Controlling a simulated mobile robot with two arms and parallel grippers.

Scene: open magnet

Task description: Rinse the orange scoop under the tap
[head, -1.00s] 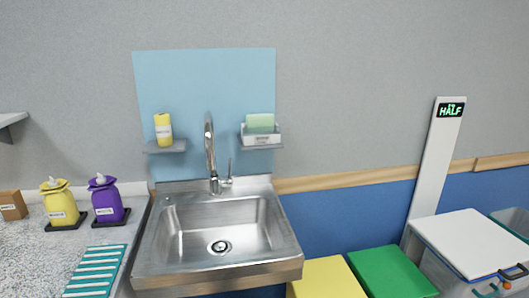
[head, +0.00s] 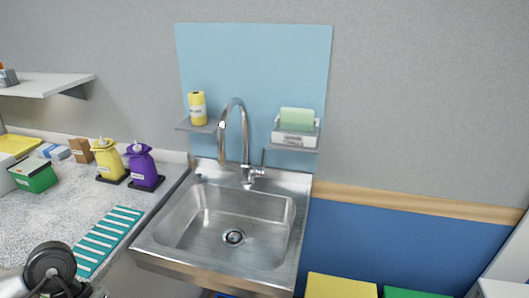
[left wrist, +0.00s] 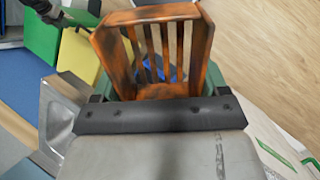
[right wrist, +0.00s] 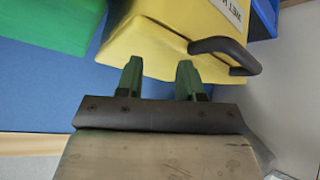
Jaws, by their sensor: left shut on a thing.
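The orange scoop (left wrist: 153,50) shows in the left wrist view, with a slotted face and dark smudges over it. My left gripper (left wrist: 160,88) is shut on the scoop. The tap (head: 236,140) is a curved metal spout with a side lever, above the steel sink (head: 180,262) in the head view. No water is visible from it. The scoop is not visible in the head view; part of my arm (head: 50,268) shows at lower left. My right gripper (right wrist: 160,68) is open and empty in front of a yellow bin (right wrist: 155,45).
A yellow bottle (head: 197,108) and a holder with a green sponge (head: 297,118) stand on small shelves beside the tap. Yellow and purple jugs (head: 143,166) and a teal ribbed mat (head: 108,240) are on the left counter. The sink basin is empty.

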